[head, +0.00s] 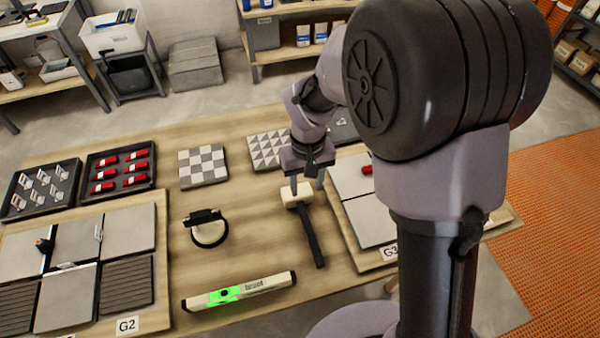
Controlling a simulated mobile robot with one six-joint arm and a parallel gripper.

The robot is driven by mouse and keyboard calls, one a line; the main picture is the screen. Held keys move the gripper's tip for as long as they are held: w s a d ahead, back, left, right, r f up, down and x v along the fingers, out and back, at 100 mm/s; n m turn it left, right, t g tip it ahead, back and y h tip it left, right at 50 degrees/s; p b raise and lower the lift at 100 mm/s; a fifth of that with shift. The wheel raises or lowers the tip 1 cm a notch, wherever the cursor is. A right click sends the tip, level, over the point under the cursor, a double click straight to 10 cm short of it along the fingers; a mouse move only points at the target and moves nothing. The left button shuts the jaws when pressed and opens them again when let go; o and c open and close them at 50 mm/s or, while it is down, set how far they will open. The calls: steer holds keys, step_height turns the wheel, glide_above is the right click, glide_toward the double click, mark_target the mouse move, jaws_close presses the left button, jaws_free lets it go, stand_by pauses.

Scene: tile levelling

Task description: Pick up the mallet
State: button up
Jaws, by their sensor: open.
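The mallet (311,236) lies on the wooden table, its pale head at the far end and its black handle running toward the front. My gripper (307,184) points down at the mallet's pale head, with its fingers apart. The left finger shows in front of or over the head, and the right finger shows just past its right side. I cannot tell whether either finger touches the head or how high they are. Nothing is seen held between the fingers.
Tile boards stand on both sides, G2 (160,285) at left.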

steer(key=b, duration=0.3)
glide_above(304, 214)
steer(key=f, duration=0.9)
steer(key=shift+s+d+f, duration=0.2)
steer(key=shift+s+f, duration=0.1)
steer(key=f+b, duration=0.2)
steer(key=f, duration=0.1)
steer(key=f+b, duration=0.1)
steer(key=f, duration=0.1)
steer(key=shift+w+a+f, duration=0.1)
steer(key=shift+w+a, duration=0.05)
steer(key=shift+w, duration=0.1)
steer(key=shift+r, duration=0.2)
jaws_close()
